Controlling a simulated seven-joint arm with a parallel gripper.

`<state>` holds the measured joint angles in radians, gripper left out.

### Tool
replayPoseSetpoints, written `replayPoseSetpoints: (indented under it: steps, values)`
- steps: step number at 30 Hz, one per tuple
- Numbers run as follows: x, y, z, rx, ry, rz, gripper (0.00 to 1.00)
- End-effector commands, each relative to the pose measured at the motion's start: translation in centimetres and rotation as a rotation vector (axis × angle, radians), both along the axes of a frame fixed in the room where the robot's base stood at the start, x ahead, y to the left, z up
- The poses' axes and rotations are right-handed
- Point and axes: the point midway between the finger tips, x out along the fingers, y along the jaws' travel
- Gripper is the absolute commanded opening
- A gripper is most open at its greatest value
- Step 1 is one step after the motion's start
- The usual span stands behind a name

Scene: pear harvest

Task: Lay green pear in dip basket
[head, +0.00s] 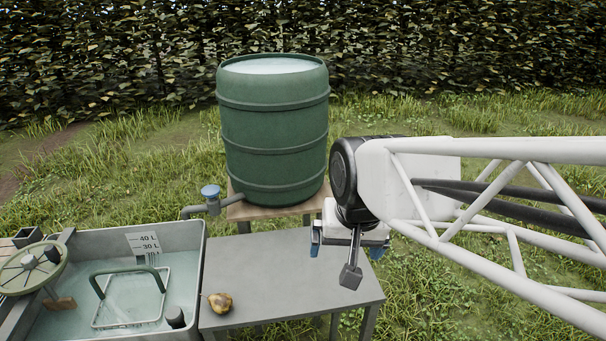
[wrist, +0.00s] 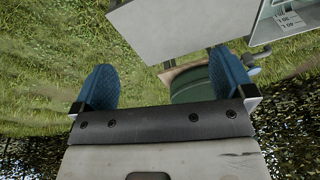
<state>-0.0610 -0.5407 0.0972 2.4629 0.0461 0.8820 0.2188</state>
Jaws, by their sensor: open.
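One pear (head: 220,302) lies on the grey table near the tub; it looks yellow-brown rather than green. No clearly green pear shows in either view. The dip basket (head: 131,324), a wire frame with a green handle (head: 97,283), sits in the water of the tub at lower left. My gripper (head: 345,252) hangs over the table's far right part, well right of the pear and basket. Its blue fingers are spread, and the wrist view shows nothing between them (wrist: 165,82). The pear does not show in the wrist view.
The grey tub (head: 194,270) has litre marks and a green handwheel (head: 32,268) at its left. A green barrel (head: 272,130) stands on a wooden stand behind the table, with a blue-capped tap (head: 210,192). The grey table (head: 270,265) is mostly bare.

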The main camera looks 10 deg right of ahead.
Motion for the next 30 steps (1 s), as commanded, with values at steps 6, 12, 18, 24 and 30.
replayPoseSetpoints:
  steps: [6, 12, 18, 24, 30]
  values:
    - [-4.0, -2.4, 0.0, -0.071, -0.001, 0.107, 1.0]
    - [-5.4, -3.1, -0.2, -0.097, 0.003, 0.15, 1.0]
    - [-5.5, -3.2, -0.2, -0.099, 0.003, 0.152, 1.0]
    - [-5.4, -3.2, -0.2, -0.098, 0.003, 0.151, 1.0]
    - [-5.4, -3.2, -0.2, -0.098, 0.003, 0.151, 1.0]
